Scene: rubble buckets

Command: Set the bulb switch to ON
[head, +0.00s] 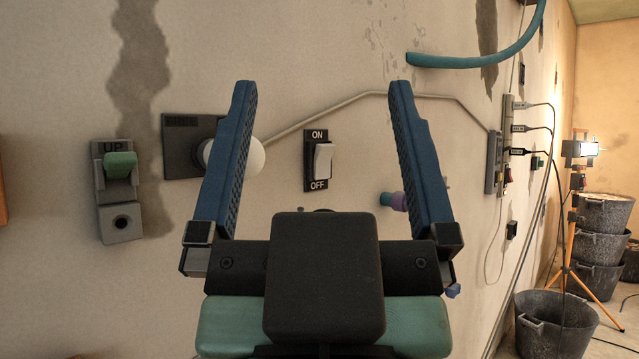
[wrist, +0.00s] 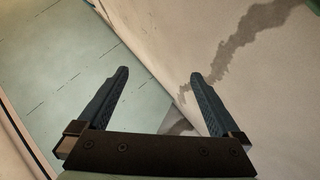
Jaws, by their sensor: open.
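The bulb switch (head: 323,160) is a white rocker on a black plate on the wall, marked ON above and OFF below. I cannot tell for sure which way its rocker is tipped. A white bulb (head: 250,158) on a dark wall plate sits left of the switch, partly hidden by my left finger, and shows no clear glow. My gripper (head: 322,86) is open and empty, its blue fingers either side of the switch in the head view.
A grey box with a green lever (head: 120,165) marked UP is on the wall at left. A purple and teal knob (head: 393,200) sits right of the switch, partly behind my right finger. Power strips (head: 506,140), a teal hose (head: 470,62) and black buckets (head: 552,325) are at right.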

